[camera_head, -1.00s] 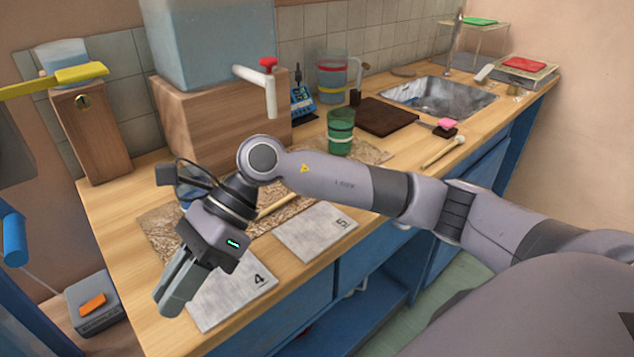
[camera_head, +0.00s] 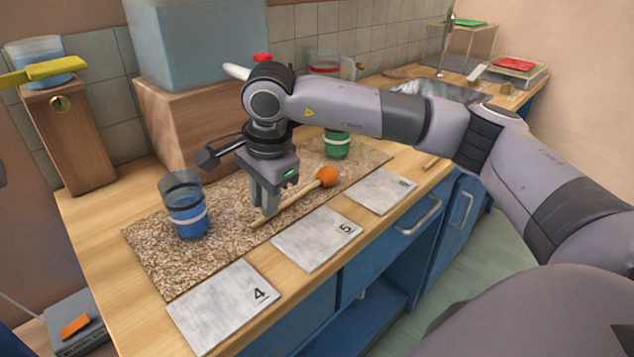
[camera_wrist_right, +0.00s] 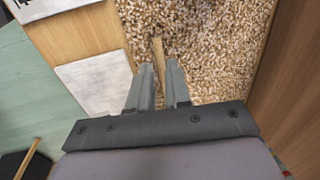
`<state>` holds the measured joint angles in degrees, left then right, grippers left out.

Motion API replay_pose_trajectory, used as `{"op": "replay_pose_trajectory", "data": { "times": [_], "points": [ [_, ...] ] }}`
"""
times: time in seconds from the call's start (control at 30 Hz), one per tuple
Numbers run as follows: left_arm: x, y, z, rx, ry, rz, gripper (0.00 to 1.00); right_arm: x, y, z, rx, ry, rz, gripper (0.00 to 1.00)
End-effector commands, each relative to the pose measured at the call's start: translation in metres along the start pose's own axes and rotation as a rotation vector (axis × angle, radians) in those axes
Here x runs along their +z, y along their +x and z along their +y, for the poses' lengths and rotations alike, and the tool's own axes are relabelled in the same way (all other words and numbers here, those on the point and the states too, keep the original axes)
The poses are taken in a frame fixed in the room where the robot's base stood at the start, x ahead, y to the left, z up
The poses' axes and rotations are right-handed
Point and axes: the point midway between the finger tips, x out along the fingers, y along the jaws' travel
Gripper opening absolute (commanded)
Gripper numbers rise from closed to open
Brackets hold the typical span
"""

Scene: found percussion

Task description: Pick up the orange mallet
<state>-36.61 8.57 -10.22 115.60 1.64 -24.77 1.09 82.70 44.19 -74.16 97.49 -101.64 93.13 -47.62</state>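The orange mallet lies on the speckled mat (camera_head: 160,262). Its round orange head (camera_head: 327,176) points to the back right, and its pale wooden handle (camera_head: 296,208) runs to the front left. My right gripper (camera_head: 268,208) points down at the handle, left of the head, and hides part of it. In the right wrist view the fingers (camera_wrist_right: 160,82) are apart, with the handle (camera_wrist_right: 157,52) showing in line with the gap between them. I cannot tell whether they touch it. The head is not in the wrist view. My left gripper is not in view.
A blue-banded glass (camera_head: 187,215) stands left of my gripper, and a green cup (camera_head: 337,146) behind the mallet. Grey plates numbered 4 (camera_head: 222,308) and 5 (camera_head: 315,240) lie along the front, with another plate (camera_head: 378,192) further right. A wooden block (camera_head: 190,125) carries a large container.

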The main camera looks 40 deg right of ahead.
Motion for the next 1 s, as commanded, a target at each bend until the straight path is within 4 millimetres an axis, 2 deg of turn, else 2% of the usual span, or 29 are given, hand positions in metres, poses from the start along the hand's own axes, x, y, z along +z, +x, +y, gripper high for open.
{"op": "replay_pose_trajectory", "data": {
  "times": [0.1, 0.2, 0.73, 0.77, 0.8, 1.0],
  "points": [
    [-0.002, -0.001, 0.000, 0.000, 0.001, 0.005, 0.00, 0.001, 0.018, 0.000, 0.003, 0.000, -0.001, 0.18],
    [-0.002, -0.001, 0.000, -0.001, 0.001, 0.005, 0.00, 0.001, 0.026, 0.000, 0.001, -0.001, -0.003, 0.18],
    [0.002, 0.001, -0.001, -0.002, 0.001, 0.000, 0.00, 0.001, 0.030, 0.001, 0.000, -0.001, -0.003, 0.18],
    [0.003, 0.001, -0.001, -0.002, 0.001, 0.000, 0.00, 0.001, 0.030, 0.000, 0.000, -0.001, -0.003, 0.15],
    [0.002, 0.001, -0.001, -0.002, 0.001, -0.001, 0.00, 0.001, 0.030, 0.000, 0.000, -0.001, -0.003, 0.02],
    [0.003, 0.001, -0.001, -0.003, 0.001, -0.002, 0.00, 0.001, 0.029, 0.000, 0.000, -0.001, -0.003, 0.00]
  ]
}}
